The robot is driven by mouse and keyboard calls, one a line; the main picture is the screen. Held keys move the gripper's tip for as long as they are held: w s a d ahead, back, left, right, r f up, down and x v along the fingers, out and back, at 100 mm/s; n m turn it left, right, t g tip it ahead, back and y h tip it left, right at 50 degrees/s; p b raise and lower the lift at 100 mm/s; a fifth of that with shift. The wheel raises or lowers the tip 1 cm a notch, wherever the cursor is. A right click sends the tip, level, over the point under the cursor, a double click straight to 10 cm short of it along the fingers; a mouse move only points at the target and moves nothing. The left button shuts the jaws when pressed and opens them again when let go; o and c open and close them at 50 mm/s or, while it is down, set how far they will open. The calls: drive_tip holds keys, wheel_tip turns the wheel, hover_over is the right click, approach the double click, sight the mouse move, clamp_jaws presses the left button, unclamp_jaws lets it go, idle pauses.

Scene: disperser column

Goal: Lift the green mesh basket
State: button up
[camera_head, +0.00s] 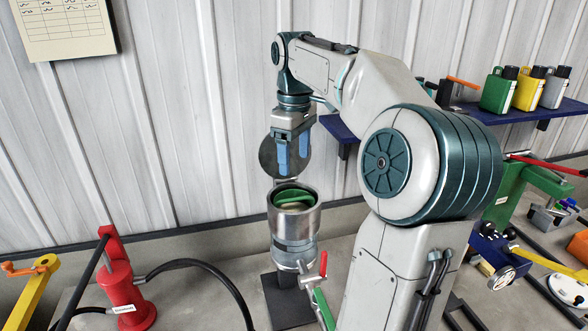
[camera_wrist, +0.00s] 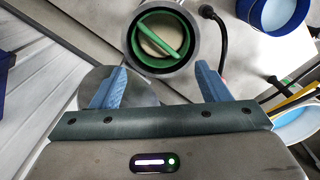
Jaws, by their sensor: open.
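The green mesh basket (camera_head: 293,197) sits inside the open top of a metal cylinder (camera_head: 295,220) on a stand. In the wrist view the basket (camera_wrist: 144,51) shows as a green ring with a green bar across it, inside the cylinder's round rim. My gripper (camera_head: 293,160) hangs above the cylinder, pointing down, with its two blue fingers apart and nothing between them. In the wrist view the fingers (camera_wrist: 161,88) stand either side of the lower part of the picture, with the basket ahead of them. The basket's lower part is hidden in the cylinder.
A round grey disc (camera_head: 268,158) is behind my fingers. A red-handled valve (camera_head: 323,264) sticks out at the cylinder's lower right. A red pump (camera_head: 122,290) with a black hose stands at left. A blue shelf (camera_head: 490,116) with canisters is at right.

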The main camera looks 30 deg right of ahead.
approach(294, 204)
drive_tip(key=s+f, duration=0.1)
drive_tip(key=f, duration=0.1)
drive_tip(key=s+a+f, duration=0.1)
drive_tip(key=f, duration=0.1)
drive_tip(key=s+a+f, duration=0.1)
drive_tip(key=f, duration=0.2)
drive_tip(key=shift+s, duration=0.1)
drive_tip(key=c, duration=1)
drive_tip(key=shift+r, duration=5.05)
drive_tip(key=shift+c, duration=0.2)
